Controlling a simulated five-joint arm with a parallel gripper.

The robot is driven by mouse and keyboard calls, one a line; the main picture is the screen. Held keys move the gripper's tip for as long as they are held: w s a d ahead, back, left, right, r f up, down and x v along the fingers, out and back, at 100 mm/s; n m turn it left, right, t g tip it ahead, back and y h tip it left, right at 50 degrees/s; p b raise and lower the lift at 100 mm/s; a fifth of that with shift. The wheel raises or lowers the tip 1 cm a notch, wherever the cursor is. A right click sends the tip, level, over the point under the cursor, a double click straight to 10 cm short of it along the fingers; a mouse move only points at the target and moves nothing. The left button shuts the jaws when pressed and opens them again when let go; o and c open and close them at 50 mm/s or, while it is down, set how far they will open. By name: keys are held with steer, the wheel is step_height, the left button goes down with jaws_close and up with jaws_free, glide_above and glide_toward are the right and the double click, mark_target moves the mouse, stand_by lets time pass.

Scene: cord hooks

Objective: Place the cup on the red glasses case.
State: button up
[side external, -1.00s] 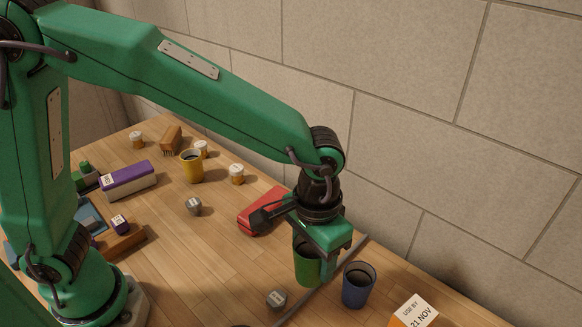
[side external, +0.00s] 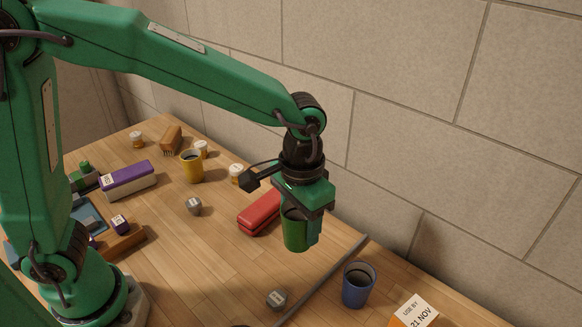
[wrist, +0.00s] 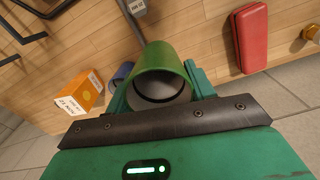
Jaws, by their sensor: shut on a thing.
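A green cup (side external: 294,231) is held upright between the jaws of my gripper (side external: 303,222), which is shut on it. In the wrist view the green cup (wrist: 163,80) shows its open rim and dark inside between the two green fingers. The red glasses case (side external: 261,212) lies shut on the table, just left of and behind the cup in the side view. The red case (wrist: 250,38) also shows at the upper right of the wrist view, apart from the cup. The cup appears to be above the table; its exact height is hard to tell.
A blue cup (side external: 358,285) and an orange box (side external: 413,312) stand at right. A grey strip (side external: 322,282) crosses the table. A grey weight (side external: 277,299) lies in front. A yellow cup (side external: 191,166), purple case (side external: 128,179) and small jars stand further back. A wall bounds the far side.

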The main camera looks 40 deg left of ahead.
mark_target(267, 202)
steer(key=a+r, duration=0.1)
steer(key=a, duration=0.2)
steer(key=w+a+r, duration=0.1)
steer(key=a, duration=0.2)
steer(key=w+a+r, duration=0.1)
steer(key=a, duration=0.2)
steer(key=shift+w, duration=0.2)
steer(key=w+a+f, duration=0.6)
steer(key=a+f, duration=0.1)
steer(key=a, duration=0.2)
steer(key=shift+w+a, duration=0.25)
steer(key=shift+a, duration=0.15)
steer(key=shift+f, duration=0.15)
steer(key=shift+f, duration=1.9)
steer(key=shift+f, duration=0.1)
steer(key=o, duration=1)
